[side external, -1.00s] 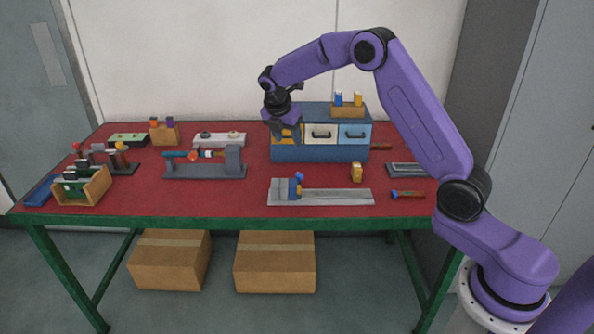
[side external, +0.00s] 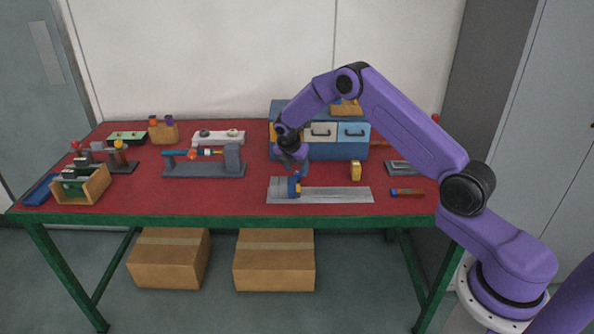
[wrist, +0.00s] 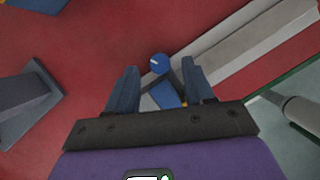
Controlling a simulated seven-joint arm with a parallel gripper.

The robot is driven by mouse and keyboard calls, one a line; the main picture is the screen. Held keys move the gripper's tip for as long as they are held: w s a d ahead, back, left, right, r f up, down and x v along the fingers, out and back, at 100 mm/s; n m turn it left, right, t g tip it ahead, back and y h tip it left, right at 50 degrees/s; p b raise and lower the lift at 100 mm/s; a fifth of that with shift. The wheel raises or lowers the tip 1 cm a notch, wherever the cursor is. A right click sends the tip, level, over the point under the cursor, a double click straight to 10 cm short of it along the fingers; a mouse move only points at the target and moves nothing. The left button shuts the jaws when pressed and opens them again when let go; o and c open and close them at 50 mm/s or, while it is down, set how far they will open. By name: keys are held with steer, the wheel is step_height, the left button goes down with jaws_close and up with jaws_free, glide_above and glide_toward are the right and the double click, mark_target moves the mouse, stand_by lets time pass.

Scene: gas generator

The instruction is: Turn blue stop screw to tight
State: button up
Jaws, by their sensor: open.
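The blue stop screw (wrist: 160,64) shows in the wrist view as a round blue knob with a pale mark. It lies between the tips of my gripper (wrist: 161,72), with a gap on each side. My gripper (side external: 293,165) is open and points down above the blue stop (side external: 294,188) on the grey rail fixture (side external: 340,194). The rail (wrist: 240,45) runs diagonally in the wrist view. In the side view the screw's head is mostly hidden by my gripper. I cannot tell how far the fingertips are above the screw.
A blue drawer cabinet (side external: 320,151) stands behind my gripper. A grey fixture (side external: 205,170) stands to the left. The red tabletop (side external: 230,200) is bare in front of it.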

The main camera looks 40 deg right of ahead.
steer(key=shift+x, duration=0.95)
steer(key=shift+r, duration=0.1)
jaws_close()
steer(key=shift+w+m+g, duration=0.15)
steer(key=shift+m+g, duration=0.45)
steer(key=shift+m, duration=1)
jaws_free()
steer(key=shift+a, duration=0.1)
